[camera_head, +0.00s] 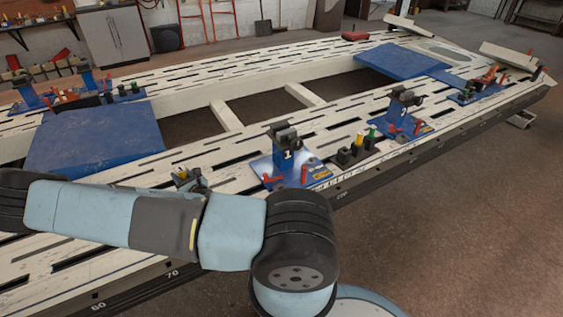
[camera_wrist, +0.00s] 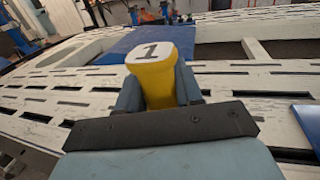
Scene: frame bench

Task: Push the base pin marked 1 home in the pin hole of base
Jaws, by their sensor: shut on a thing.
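In the wrist view my gripper (camera_wrist: 157,92) is shut on the yellow base pin (camera_wrist: 156,78). The pin's pale top carries a black 1. Its lower end is hidden behind my gripper's dark bar, so I cannot tell whether it touches a hole. In the head view a blue base marked 1 (camera_head: 286,150) stands on the near side of the bench (camera_head: 130,165), with red-handled parts at its foot. A blue edge (camera_wrist: 306,117) shows at the right of the wrist view. No pin hole is clearly visible. My arm covers part of the bench in the head view.
A rack (camera_head: 345,157) with yellow and green pins stands right of base 1. Beyond it is a blue base marked 2 (camera_head: 404,112). A flat blue plate (camera_head: 90,138) lies at left. Open gaps lie between the bench rails, with a crossbar (camera_wrist: 256,49) beyond my gripper.

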